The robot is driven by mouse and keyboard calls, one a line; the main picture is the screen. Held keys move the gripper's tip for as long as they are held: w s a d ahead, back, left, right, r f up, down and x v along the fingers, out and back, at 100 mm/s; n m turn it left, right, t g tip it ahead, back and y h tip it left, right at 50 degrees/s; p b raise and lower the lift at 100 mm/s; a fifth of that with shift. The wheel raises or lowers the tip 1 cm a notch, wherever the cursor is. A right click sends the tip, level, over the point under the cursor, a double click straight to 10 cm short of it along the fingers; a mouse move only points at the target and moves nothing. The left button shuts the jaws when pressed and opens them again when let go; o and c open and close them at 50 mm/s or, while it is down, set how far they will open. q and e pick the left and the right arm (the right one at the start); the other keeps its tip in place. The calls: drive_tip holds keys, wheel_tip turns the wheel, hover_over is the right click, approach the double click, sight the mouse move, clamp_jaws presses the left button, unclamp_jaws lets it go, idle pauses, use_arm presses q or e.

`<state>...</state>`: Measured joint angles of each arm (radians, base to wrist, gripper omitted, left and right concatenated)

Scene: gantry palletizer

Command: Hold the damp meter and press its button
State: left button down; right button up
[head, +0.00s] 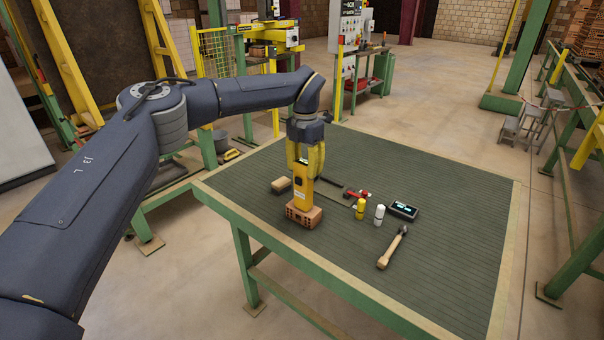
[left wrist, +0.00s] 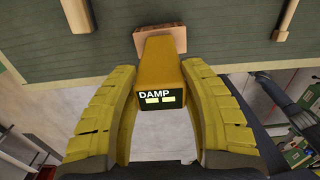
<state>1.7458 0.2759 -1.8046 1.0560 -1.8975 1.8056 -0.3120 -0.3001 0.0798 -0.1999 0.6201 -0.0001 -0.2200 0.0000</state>
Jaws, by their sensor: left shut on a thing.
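The yellow damp meter (head: 302,190) is upright near the table's left edge, directly over a reddish brick (head: 303,216). My left gripper (head: 312,165) has its yellow fingers closed around the meter from above. In the left wrist view the meter (left wrist: 165,65) sits between the fingers (left wrist: 160,80), and its dark end face reads "DAMP" above two pale bars. The brick (left wrist: 160,33) shows behind its far end; I cannot tell whether they touch. I cannot make out the button clearly. My right gripper is not in view.
On the green table mat (head: 455,195) lie a tan block (head: 281,185), a red-headed tool (head: 357,193), a yellow bottle (head: 361,209), a white bottle (head: 379,215), a black device with a lit display (head: 404,211) and a wooden-handled tool (head: 391,248). The mat's right side is clear.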

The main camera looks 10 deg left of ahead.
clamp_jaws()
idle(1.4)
